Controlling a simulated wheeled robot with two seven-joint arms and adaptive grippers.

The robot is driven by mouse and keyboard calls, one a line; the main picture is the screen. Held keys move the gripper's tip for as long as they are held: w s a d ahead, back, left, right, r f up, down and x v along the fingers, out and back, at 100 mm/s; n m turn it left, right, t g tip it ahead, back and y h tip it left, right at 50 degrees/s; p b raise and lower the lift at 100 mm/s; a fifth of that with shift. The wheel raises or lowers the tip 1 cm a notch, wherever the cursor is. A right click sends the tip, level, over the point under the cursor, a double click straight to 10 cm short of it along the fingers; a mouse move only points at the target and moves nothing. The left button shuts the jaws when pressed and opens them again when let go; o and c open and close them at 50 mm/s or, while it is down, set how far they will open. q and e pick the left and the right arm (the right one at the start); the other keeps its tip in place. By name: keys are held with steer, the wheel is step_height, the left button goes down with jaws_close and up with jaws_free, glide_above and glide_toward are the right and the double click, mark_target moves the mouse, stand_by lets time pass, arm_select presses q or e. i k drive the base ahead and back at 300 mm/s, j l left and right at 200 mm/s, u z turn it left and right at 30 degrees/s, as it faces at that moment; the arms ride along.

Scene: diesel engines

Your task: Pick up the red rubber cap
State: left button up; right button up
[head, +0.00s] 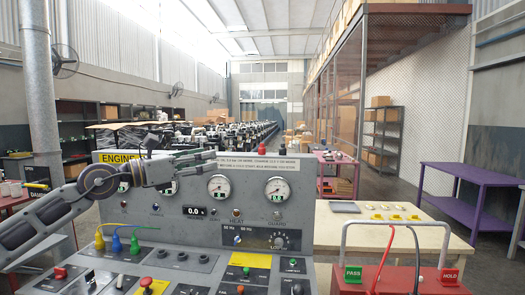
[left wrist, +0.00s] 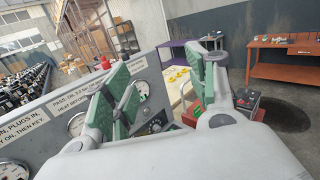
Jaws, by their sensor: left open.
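I cannot tell for sure which thing is the red rubber cap. A small red piece (head: 59,272) sits at the lower left of the grey engine test panel (head: 130,262), left of the yellow, blue and green plugs (head: 117,243). It is too small to tell whether it is rubber. My left gripper (head: 203,163) is open and empty, in front of the panel's upper gauges and above the plugs. In the left wrist view its green-padded fingers (left wrist: 165,85) stand wide apart with nothing between them. My right gripper is not in view.
A red mushroom button (head: 146,282) stands on the panel's front. A purple bench (head: 470,185) stands farther right.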

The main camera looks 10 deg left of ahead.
mark_target(261, 150)
steer(key=i, duration=1.25)
